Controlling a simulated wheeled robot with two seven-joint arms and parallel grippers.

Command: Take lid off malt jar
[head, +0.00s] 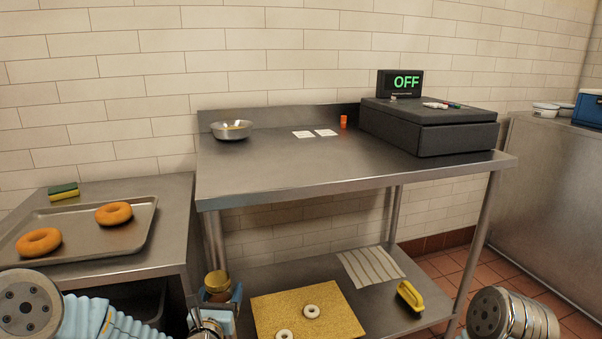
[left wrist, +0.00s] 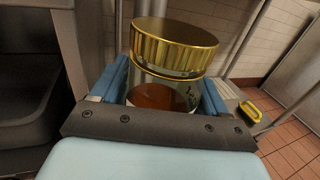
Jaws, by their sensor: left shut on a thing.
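The malt jar (left wrist: 160,96) is clear glass with reddish-brown contents, and a ribbed gold lid (left wrist: 174,46) sits at its top. In the head view the lid (head: 217,281) shows low, left of the lower shelf. My left gripper (head: 220,295) is shut on the malt jar, with its blue fingers on either side of the glass below the lid. The lid is clear of the fingers. A band of glass shows under the lid's edge, and I cannot tell how tightly it sits. My right gripper is outside the views; only part of my right arm shows at lower right.
The steel table (head: 330,175) holds a metal bowl (head: 231,130), white cards, an orange cup (head: 343,121) and a dark box (head: 428,125). Its middle is clear. Left stands a tray (head: 130,238) with two bagels. The lower shelf holds a yellow board (head: 335,325) and a yellow-handled brush (head: 410,296).

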